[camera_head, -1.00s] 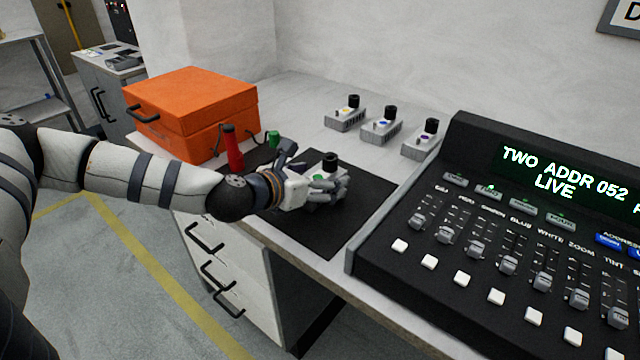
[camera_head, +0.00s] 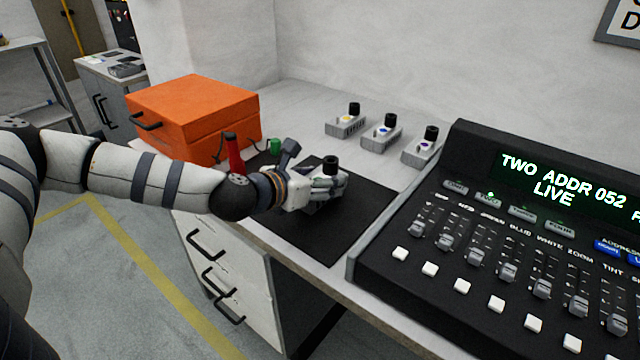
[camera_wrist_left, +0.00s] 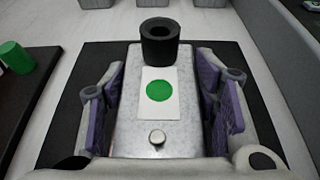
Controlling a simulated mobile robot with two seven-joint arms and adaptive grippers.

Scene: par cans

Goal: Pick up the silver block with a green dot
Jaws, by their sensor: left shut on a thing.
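The silver block with a green dot (camera_wrist_left: 135,132) sits between the fingers of my left gripper in the left wrist view. It carries a white label with the green dot, a black cylinder on its far end and a small metal knob on its near end. My left gripper (camera_head: 322,188) is shut on the block, with purple pads along both its sides in the wrist view. In the head view the fingers hide most of the block; its black cylinder (camera_head: 331,165) shows above them. The block is over the black mat (camera_head: 310,235); I cannot tell if it touches it.
Blocks with yellow (camera_head: 346,122), blue (camera_head: 382,132) and purple (camera_head: 423,150) dots stand in a row behind. A large console (camera_head: 500,235) is on the right. An orange case (camera_head: 195,105), a red-handled tool (camera_head: 234,155) and a green cylinder (camera_head: 275,146) are on the left.

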